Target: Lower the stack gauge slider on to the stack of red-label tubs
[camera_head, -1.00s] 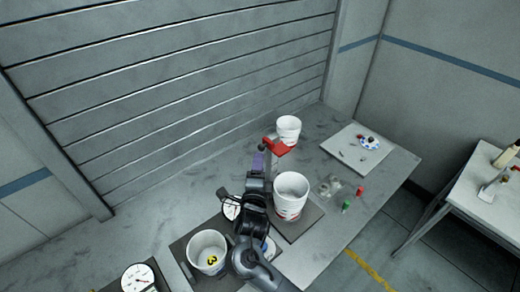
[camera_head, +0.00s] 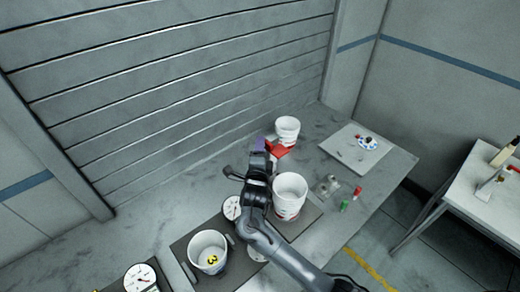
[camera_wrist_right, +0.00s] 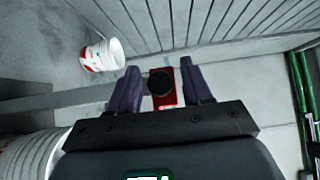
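The stack gauge slider is a red piece (camera_head: 279,150), partly hidden by my right gripper in the head view. In the right wrist view the red slider (camera_wrist_right: 166,98) has a round black knob (camera_wrist_right: 160,82). My right gripper (camera_head: 260,146) is open; its two purple fingers (camera_wrist_right: 161,88) stand on either side of the knob, with gaps showing. The stack of red-label tubs (camera_head: 290,190) is white and stands beside the gripper; its ribbed side (camera_wrist_right: 28,157) shows at lower left in the wrist view. My left gripper is not in view.
A white tub with a red label (camera_head: 287,129) stands behind the slider. A tub marked 3 (camera_head: 208,252) stands at front left, near dial gauges (camera_head: 139,278). A pale board (camera_head: 352,157) and small red and green items (camera_head: 344,206) are to the right.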

